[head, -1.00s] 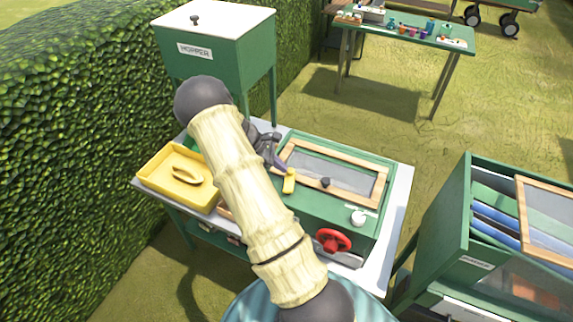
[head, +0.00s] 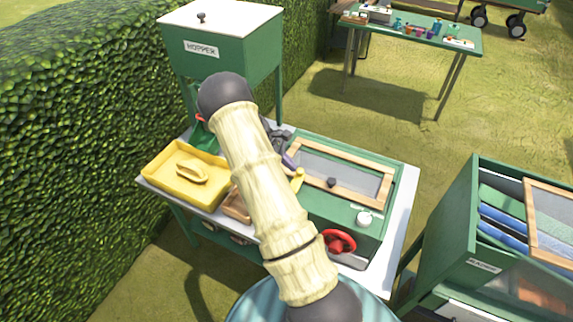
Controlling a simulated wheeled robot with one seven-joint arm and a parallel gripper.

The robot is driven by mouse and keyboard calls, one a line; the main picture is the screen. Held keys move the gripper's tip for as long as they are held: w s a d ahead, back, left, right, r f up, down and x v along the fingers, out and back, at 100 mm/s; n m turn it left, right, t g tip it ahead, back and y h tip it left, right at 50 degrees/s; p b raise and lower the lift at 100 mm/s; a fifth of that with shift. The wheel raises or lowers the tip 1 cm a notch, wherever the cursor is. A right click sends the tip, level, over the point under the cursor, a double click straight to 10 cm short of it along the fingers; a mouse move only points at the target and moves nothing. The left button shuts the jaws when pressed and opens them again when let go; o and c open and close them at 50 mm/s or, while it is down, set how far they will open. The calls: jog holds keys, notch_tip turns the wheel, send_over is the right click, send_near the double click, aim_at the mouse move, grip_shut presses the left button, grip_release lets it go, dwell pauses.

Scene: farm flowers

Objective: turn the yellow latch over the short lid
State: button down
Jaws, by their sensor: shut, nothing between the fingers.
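The yellow latch (head: 298,179) is a small upright-looking piece at the left end of the wood-framed mesh lid (head: 350,192), on the green box (head: 345,222). The lid lies flat and has a dark knob (head: 332,182). I cannot tell whether this is the short lid; my arm hides the box's left part. My gripper (head: 289,160) is mostly behind my arm. Its purple fingertip area shows just above and left of the latch, shut and empty. I cannot tell whether it touches the latch.
A yellow tray (head: 165,190) with a yellow scoop-like thing stands left of the box. A green hopper (head: 235,60) stands behind. A red handwheel (head: 340,242) and white knob (head: 364,218) are at the box's front. A green cabinet (head: 440,235) stands to the right.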

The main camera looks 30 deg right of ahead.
jog(key=shift+a, duration=0.7)
jog(key=shift+w, duration=0.1)
jog(key=shift+w+a+r+p, duration=0.2)
jog(key=shift+w+a+p, duration=0.1)
jog(key=shift+w, duration=0.05)
jog(key=w+a, duration=0.1)
jog(key=w+a+r, duration=0.1)
jog(key=w, duration=0.1)
jog(key=shift+w+a, duration=0.1)
jog(key=shift+a, duration=0.1)
jog(key=b+v, duration=0.3)
jog(key=v, duration=0.6)
jog(key=shift+s+r, duration=0.2)
jog(key=shift+s, duration=0.05)
jog(key=shift+d, duration=0.15)
